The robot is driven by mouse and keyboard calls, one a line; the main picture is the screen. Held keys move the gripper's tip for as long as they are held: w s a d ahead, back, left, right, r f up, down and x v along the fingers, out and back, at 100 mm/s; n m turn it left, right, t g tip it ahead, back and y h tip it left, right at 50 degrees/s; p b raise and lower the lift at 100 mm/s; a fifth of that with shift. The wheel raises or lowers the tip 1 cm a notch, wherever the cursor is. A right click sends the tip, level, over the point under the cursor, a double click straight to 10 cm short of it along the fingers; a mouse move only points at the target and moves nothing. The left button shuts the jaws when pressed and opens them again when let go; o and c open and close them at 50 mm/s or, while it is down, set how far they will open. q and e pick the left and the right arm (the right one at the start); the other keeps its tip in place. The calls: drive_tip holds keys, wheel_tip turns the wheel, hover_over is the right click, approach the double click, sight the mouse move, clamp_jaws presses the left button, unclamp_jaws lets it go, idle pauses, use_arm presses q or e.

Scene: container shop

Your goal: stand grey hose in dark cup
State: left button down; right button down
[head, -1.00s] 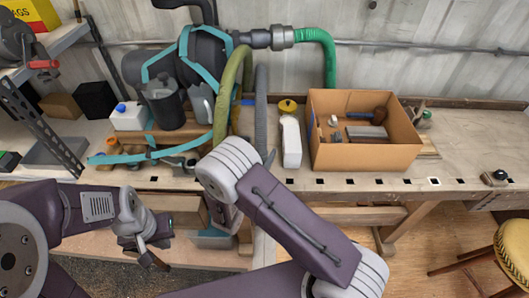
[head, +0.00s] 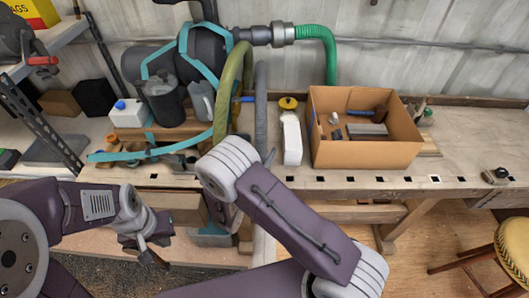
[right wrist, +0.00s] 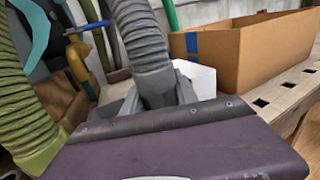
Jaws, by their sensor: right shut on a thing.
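The grey ribbed hose (head: 261,105) hangs upright in front of the bench's back, right of an olive hose. In the right wrist view the grey hose (right wrist: 140,35) runs down to a smooth grey end, where my right gripper (right wrist: 158,92) is shut on it. In the head view my right arm hides most of that gripper and the hose's lower end. A dark cup-like vessel (head: 164,104) stands upright on the bench to the left, apart from the hose. My left gripper (head: 152,246) hangs low at the left, away from both; its jaw opening is unclear.
A cardboard box (head: 365,155) with tools stands right of the hose, beside a white bottle (head: 291,138) with a yellow top. A white jug (head: 128,114), a grey jug (head: 201,103) and teal strapping (head: 140,155) crowd the left. The bench's right end is mostly clear.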

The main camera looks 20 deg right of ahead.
drive_tip(key=shift+f, duration=0.15)
idle(0.4)
drive_tip(key=shift+f+b, duration=0.55)
drive_tip(key=shift+f, duration=0.25)
idle(0.6)
drive_tip(key=shift+f+b, duration=0.45)
drive_tip(key=shift+b, duration=0.05)
drive_tip(key=c, duration=0.9)
unclamp_jaws()
